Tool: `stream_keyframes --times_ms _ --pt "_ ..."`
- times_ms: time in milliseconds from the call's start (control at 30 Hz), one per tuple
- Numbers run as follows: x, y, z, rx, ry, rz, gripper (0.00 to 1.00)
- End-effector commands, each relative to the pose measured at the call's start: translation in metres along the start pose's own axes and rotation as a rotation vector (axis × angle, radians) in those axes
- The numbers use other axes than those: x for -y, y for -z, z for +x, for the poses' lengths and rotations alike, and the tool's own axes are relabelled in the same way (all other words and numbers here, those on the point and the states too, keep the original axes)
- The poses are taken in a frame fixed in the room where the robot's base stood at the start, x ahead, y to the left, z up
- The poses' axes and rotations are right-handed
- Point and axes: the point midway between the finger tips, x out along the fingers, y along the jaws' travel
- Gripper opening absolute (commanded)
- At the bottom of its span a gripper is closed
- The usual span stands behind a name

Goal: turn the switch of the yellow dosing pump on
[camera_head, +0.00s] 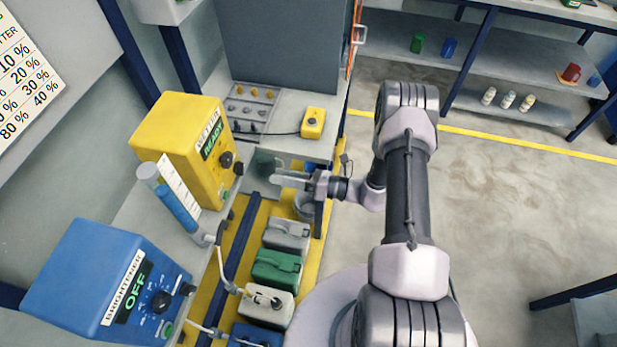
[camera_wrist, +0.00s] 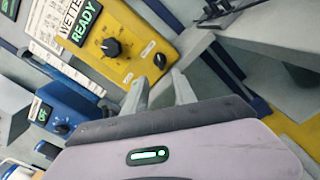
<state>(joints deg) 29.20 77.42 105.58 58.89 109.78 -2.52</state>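The yellow dosing pump (camera_head: 177,135) stands at the left, with a green display reading READY. It also fills the upper middle of the wrist view (camera_wrist: 135,20). A round black knob (camera_head: 227,160) is on its front, and shows clearly in the wrist view (camera_wrist: 112,47). A smaller dark control (camera_wrist: 160,60) sits near the panel's edge; which one is the switch I cannot tell. My gripper (camera_head: 275,178) is right of the pump, its fingers pointing left. In the wrist view (camera_wrist: 162,82) the fingers are apart, empty, just short of the panel.
A blue pump (camera_head: 95,275) labelled BRIGHTENER shows OFF. A clear tube with blue liquid (camera_head: 177,208) stands between the pumps. Several canisters (camera_head: 276,270) stand below. A small yellow box (camera_head: 313,122) lies on the bench. The floor at right is open.

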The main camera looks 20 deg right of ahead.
Motion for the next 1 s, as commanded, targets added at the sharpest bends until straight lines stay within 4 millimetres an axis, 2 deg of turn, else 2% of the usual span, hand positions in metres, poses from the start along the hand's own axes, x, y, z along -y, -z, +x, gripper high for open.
stream_keyframes --times_ms 100,200,400,867,967,1000 --pt "0.000 -0.003 -0.032 0.003 0.005 -0.001 0.33" --pt "0.000 -0.002 -0.053 0.003 0.003 0.000 0.33" --pt "0.000 0.000 -0.075 0.001 0.001 0.000 0.33" --pt "0.000 0.000 -0.077 -0.002 -0.001 -0.002 0.33" --pt "-0.013 -0.015 -0.070 -0.059 -0.038 -0.063 0.33" --pt "-0.026 -0.027 -0.064 -0.112 -0.073 -0.119 0.33"
